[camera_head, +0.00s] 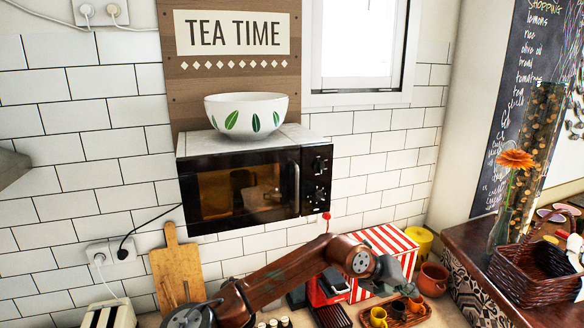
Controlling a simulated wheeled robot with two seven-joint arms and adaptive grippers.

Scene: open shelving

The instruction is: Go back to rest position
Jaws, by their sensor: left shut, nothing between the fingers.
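My left arm comes in from the bottom of the view, left of the middle, and reaches right across the counter. Its gripper (397,279) is at the arm's right end, in front of a red-and-white striped box (383,240). It is shut and empty, above a tray (410,317) with small cups. Whether it touches anything below cannot be told. My right arm and gripper are not in view.
A microwave (255,185) with a leaf-patterned bowl (246,116) on top is on the tiled wall. A cutting board (177,272) leans at left. A red coffee machine (326,288) is partly behind my arm. A wicker basket (533,275) and flower vase (500,232) stand at right.

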